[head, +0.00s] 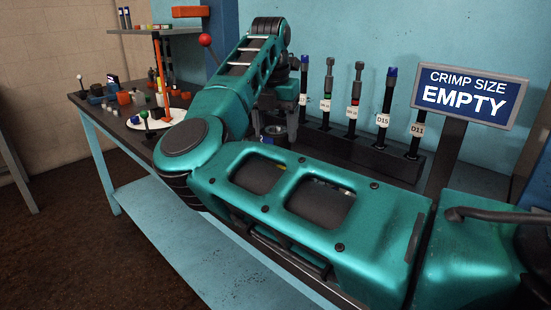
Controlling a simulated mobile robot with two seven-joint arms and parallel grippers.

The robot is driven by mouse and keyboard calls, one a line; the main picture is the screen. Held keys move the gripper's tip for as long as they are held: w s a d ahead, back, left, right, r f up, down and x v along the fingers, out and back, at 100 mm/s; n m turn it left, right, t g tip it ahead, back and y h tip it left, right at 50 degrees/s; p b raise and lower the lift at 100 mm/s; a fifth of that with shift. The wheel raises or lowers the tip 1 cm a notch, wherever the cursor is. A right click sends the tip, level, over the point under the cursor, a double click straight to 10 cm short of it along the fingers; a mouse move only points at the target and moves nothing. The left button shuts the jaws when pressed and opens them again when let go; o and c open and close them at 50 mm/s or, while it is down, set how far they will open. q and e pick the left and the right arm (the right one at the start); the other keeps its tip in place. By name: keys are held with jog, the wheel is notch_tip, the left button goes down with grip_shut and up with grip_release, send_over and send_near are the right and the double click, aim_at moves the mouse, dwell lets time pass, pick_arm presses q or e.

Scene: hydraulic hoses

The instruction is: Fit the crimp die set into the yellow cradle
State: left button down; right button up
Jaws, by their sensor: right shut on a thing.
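My right arm crosses the view, and its gripper (276,125) points down over the bench behind my forearm. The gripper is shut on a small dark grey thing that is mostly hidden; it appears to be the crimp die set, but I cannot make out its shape. The yellow cradle is not clearly visible. Only a trace of yellow shows through an opening in my arm, and I cannot tell what it belongs to. My left gripper is not in view.
Several labelled hoses stand in a dark rack (400,166) along the blue wall. A sign (470,95) reads "CRIMP SIZE EMPTY". A white round plate (152,121) and several small fittings lie on the bench's left end. A shelf (160,29) stands behind them. My arm hides the bench's middle.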

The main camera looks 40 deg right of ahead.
notch_tip(320, 180, down, 2)
jog(key=shift+f, duration=0.1)
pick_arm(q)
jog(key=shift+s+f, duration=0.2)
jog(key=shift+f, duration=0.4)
pick_arm(e)
jog(key=shift+f, duration=2)
pick_arm(q)
jog(key=shift+b, duration=0.35)
pick_arm(e)
jog(key=shift+f, duration=0.1)
jog(key=o, duration=1.6)
jog(key=shift+f, duration=0.1)
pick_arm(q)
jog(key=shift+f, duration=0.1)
